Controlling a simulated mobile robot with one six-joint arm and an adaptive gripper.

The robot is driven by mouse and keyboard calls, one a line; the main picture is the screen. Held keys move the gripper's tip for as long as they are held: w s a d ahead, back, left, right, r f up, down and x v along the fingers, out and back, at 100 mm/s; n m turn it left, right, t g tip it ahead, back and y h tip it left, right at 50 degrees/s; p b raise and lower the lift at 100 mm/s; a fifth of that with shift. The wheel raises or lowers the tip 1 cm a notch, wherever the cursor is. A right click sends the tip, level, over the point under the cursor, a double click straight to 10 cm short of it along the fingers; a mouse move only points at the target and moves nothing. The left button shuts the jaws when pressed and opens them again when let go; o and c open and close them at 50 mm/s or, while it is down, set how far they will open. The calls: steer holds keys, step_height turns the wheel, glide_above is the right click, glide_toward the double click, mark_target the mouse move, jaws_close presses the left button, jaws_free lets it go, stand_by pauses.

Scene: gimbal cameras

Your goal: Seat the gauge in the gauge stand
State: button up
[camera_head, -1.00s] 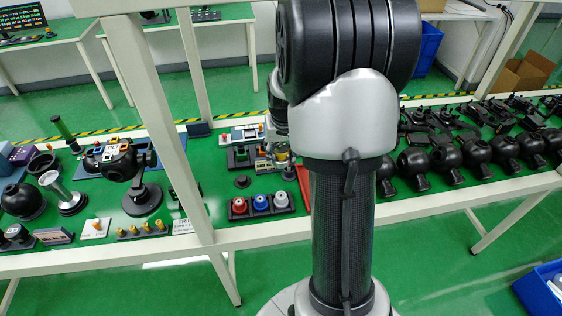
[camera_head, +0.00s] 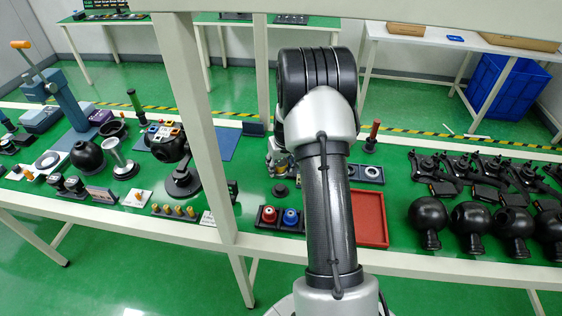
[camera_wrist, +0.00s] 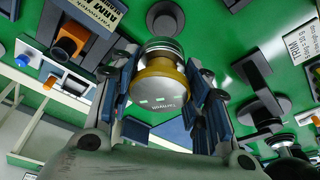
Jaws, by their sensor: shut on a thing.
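My gripper (camera_wrist: 165,92) is shut on the gauge (camera_wrist: 158,80), a short round piece with a gold band, a silver collar and a pale printed end face. The fingers press its two sides in the wrist view. A small dark round base (camera_head: 280,190) stands on the green mat just below the gripper there. A dark round post (camera_wrist: 165,18) shows beyond the gauge in the wrist view. I cannot tell which piece is the gauge stand.
A holder with red and blue cups (camera_head: 268,216) and a red tray (camera_head: 371,218) lie near the front edge. A grey block with a ring (camera_head: 372,172) stands right of the gripper. Black spheres (camera_head: 428,216) crowd the right. A white frame post (camera_head: 205,125) rises at left.

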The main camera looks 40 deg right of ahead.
mark_target(283, 169)
stand_by(0.4)
steer(key=shift+s+f+b, duration=0.1)
steer(key=shift+f+b, duration=0.1)
steer(key=shift+b, duration=0.15)
steer(key=shift+f+b, duration=2)
steer(key=shift+f, duration=0.65)
steer(key=shift+f+b, duration=1.3)
steer(key=o, duration=1.3)
steer(key=v, duration=1.2)
steer(key=shift+a, duration=0.1)
